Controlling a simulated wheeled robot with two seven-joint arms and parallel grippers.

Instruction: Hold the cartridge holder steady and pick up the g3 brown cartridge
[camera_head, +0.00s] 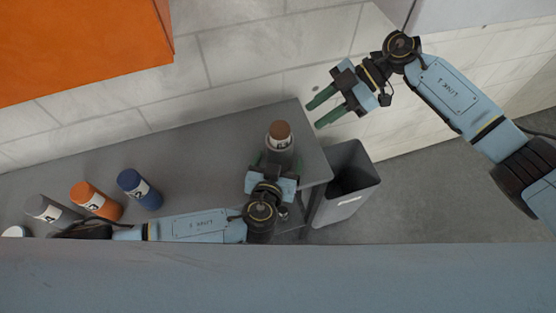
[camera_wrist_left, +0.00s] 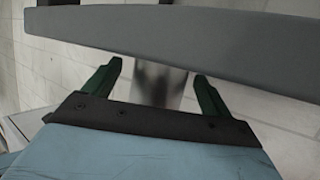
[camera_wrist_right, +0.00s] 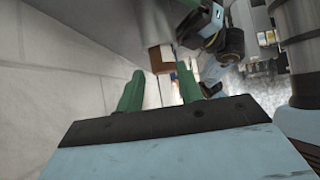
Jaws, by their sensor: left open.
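The brown g3 cartridge (camera_head: 280,136) stands upright in a grey cartridge holder (camera_head: 281,157) at the right end of the grey table. Its brown end also shows in the right wrist view (camera_wrist_right: 160,58). My left gripper (camera_head: 279,163) is open at the holder. In the left wrist view its green fingers lie on either side of the grey holder (camera_wrist_left: 157,86), with gaps visible; contact cannot be told. My right gripper (camera_head: 320,107) is open and empty, up and right of the cartridge, past the table's edge in the head view.
Blue (camera_head: 139,190), orange (camera_head: 96,200) and grey (camera_head: 50,210) cartridges stand at the table's left. A grey bin (camera_head: 346,190) stands beside the table's right end. An orange cabinet (camera_head: 80,50) fills the upper left. The middle of the table (camera_head: 200,160) is clear.

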